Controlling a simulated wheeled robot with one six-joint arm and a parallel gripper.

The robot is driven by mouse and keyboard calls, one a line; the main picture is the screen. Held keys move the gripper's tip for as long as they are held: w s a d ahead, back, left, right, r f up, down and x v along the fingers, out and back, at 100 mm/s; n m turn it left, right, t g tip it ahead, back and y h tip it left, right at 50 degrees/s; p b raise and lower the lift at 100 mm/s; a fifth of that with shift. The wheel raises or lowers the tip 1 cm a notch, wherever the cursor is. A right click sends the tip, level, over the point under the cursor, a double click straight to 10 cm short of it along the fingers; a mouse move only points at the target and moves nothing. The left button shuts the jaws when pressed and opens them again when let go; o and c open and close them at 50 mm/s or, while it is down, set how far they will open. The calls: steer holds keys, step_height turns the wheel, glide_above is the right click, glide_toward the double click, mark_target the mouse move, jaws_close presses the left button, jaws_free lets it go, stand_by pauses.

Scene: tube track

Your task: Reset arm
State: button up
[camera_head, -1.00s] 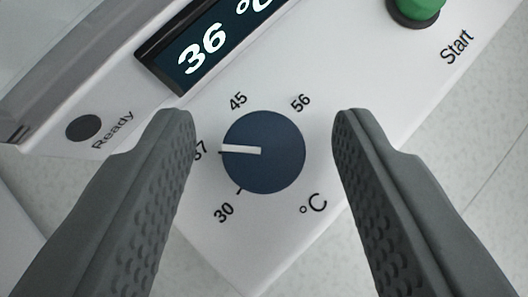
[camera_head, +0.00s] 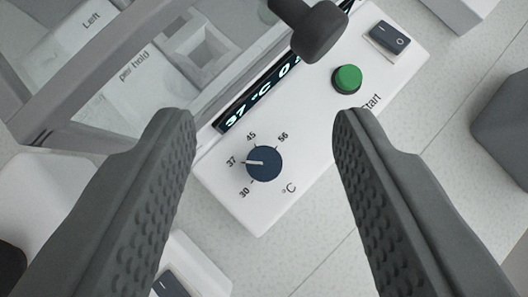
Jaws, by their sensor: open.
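My gripper (camera_head: 264,118) is open and empty, with a grey finger at each side of the camera view. Between and beyond the fingers is the white control panel of a device (camera_head: 262,212). Its blue dial (camera_head: 264,163) has a white pointer at about 37 on a scale of 30, 37, 45 and 56 °C. The dial is apart from both fingers. The display (camera_head: 262,92) reads 37 °C and more text, partly hidden by a dark knobbed handle (camera_head: 318,32).
A green Start button (camera_head: 347,79) and a dark rocker switch (camera_head: 389,37) are on the panel. A clear lid (camera_head: 60,100) covers the device's left part, with labels under it. A dark grey block (camera_head: 503,125) stands at right. Another switch (camera_head: 170,285) shows at bottom left.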

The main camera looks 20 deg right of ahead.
stand_by(0.4)
steer(key=s+a+r+n+t+y, duration=0.1)
steer(key=s+a+t, duration=0.2)
steer(key=s+a, duration=0.3)
steer(key=s+a+r+n+t+y, duration=0.1)
steer(key=s+a, duration=0.6)
steer(key=s, duration=1)
steer(key=s+a+r+n+t+y, duration=0.1)
steer(key=s+a+r+n+t, duration=0.2)
steer(key=s, duration=0.9)
steer(key=a+t, duration=0.2)
steer(key=a, duration=0.2)
steer(key=shift+y, duration=0.4)
